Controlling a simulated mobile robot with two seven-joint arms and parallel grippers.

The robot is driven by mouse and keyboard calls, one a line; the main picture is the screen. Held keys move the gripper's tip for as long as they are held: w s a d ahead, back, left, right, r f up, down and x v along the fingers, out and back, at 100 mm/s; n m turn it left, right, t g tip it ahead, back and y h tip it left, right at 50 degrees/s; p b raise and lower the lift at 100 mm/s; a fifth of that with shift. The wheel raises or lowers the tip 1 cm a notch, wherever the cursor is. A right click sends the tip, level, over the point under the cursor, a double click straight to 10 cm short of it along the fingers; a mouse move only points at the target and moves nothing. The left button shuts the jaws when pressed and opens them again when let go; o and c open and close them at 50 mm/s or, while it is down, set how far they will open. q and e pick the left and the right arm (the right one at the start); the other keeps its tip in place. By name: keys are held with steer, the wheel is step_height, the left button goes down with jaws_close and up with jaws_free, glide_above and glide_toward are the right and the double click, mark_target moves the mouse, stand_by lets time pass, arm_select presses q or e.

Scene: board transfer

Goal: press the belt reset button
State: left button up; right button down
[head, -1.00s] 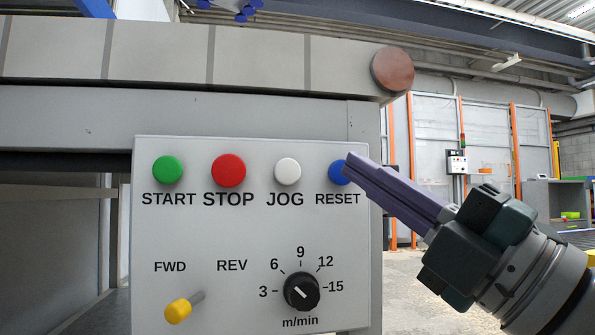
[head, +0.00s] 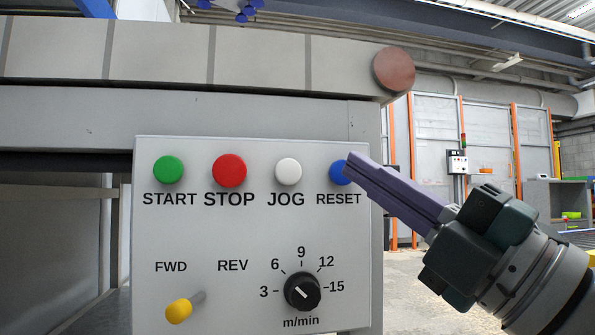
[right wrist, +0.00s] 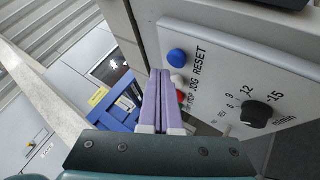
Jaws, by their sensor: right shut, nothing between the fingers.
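The blue RESET button (head: 339,172) is at the right end of the button row on the grey control panel (head: 230,300). My right gripper (head: 350,160) has its purple fingers shut and empty, and its tips overlap the right part of the button in the head view. In the right wrist view the blue button (right wrist: 176,57) shows whole, and the shut fingertips (right wrist: 159,75) lie to its left, in front of the panel's edge. I cannot tell exactly how far the tips stand from the panel; no contact is visible. My left gripper is not in view.
Green START (head: 168,170), red STOP (head: 229,170) and white JOG (head: 288,171) buttons share the row. Below are a yellow-tipped lever (head: 179,311) and a black speed knob (head: 302,291). The conveyor belt (head: 160,55) runs above the panel. Open floor lies to the right.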

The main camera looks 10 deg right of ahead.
steer(key=shift+w, duration=0.1)
steer(key=shift+w, duration=0.35)
steer(key=shift+w, duration=0.15)
stand_by(0.4)
steer(key=shift+w, duration=0.3)
steer(key=shift+s, duration=0.1)
stand_by(0.5)
steer(key=shift+s, duration=0.75)
steer(key=shift+s, duration=0.1)
